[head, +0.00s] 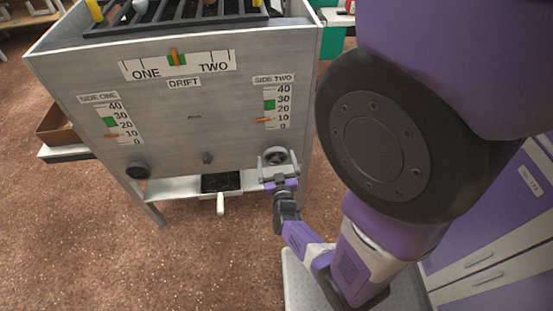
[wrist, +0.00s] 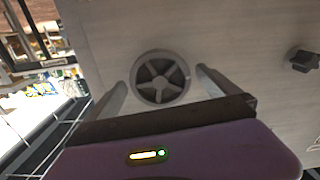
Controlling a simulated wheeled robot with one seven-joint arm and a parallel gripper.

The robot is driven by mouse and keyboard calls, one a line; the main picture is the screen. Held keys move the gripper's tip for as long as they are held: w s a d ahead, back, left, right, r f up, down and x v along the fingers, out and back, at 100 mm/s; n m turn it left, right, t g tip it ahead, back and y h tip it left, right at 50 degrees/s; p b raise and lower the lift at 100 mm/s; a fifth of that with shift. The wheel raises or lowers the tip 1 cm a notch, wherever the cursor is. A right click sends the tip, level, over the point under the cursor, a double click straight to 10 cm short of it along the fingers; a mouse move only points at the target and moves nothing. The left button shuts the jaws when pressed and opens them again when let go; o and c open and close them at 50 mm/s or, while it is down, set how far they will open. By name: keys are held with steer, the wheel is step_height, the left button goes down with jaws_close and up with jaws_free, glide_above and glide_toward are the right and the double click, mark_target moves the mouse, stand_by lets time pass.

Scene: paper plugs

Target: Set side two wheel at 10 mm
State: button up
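The side two wheel (head: 276,155) is a dark round handwheel low on the right of the grey panel. It shows in the wrist view (wrist: 160,78) as a spoked wheel. My gripper (head: 274,160) is at the wheel. In the wrist view its fingers (wrist: 160,85) are spread, one on each side of the wheel, with small gaps; whether they touch the rim I cannot tell. The side two scale (head: 284,108) runs 0 to 40 with a green band between about 20 and 30. Its orange pointer (head: 263,120) is near 10.
The side one scale (head: 111,122) and its wheel (head: 138,171) are on the panel's left. A small knob (head: 207,158) sits between the wheels. The drift scale (head: 178,64) is above. A black tray (head: 221,183) is below the panel. Purple cabinets (head: 490,235) stand at right.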

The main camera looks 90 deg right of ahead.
mark_target(276, 159)
steer(key=shift+a, duration=0.1)
stand_by(0.4)
steer(key=shift+s+a+p, duration=0.2)
steer(key=shift+a+p, duration=0.35)
steer(key=shift+a, duration=1.35)
steer(key=a, duration=0.4)
steer(key=shift+s+p, duration=0.15)
steer(key=shift+p, duration=0.25)
steer(key=a, duration=0.7)
steer(key=shift+s+a, duration=0.3)
steer(key=shift+a, duration=0.1)
